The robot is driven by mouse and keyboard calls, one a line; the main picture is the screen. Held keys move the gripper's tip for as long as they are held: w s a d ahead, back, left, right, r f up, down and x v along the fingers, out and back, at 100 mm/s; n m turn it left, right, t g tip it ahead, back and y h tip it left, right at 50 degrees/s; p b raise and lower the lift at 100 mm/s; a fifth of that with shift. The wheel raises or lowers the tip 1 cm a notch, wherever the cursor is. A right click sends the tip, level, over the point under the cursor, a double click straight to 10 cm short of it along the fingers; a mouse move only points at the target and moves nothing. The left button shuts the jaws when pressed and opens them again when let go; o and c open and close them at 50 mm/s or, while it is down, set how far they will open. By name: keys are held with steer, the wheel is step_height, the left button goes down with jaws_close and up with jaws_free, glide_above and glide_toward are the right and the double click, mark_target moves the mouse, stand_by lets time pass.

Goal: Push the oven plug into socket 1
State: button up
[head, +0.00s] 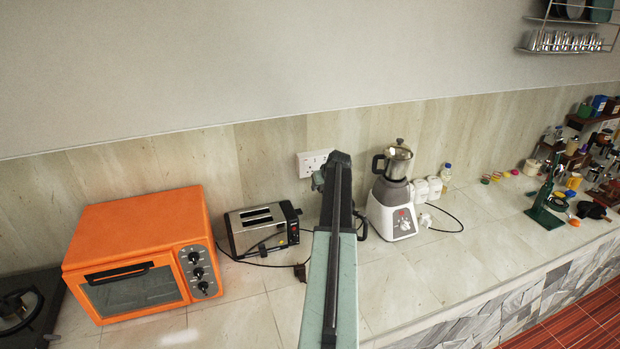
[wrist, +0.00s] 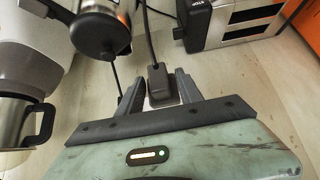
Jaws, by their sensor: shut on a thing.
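In the wrist view, my gripper (wrist: 156,82) has its two dark fingers on either side of a black plug (wrist: 158,87) and is shut on it. A black cable runs up from the plug. I cannot trace this cable to an appliance. The head view has a white wall socket plate (head: 313,162) on the backsplash above the toaster's right end, its right side close to my arm. Socket 1 cannot be told by any label. The orange oven (head: 145,255) stands at the left. My arm hides the held plug in the head view.
A toaster (head: 262,229) stands left of my arm and a blender (head: 394,200) right of it. A dark plug (head: 300,271) lies on the counter left of my arm, with loose cables nearby. A white plug (head: 425,219) lies by the blender. The counter front is mostly clear.

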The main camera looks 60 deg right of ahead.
stand_by(0.3)
steer(key=shift+w+d, duration=0.85)
steer(key=shift+w, duration=0.25)
steer(key=shift+w+d, duration=0.85)
steer(key=shift+w, duration=0.25)
steer(key=shift+w+d, duration=1)
steer(key=shift+w, duration=0.3)
steer(key=o, duration=1.5)
steer(key=p+v, duration=0.6)
steer(key=v, duration=0.2)
steer(key=shift+r, duration=0.1)
steer(key=shift+f, duration=0.2)
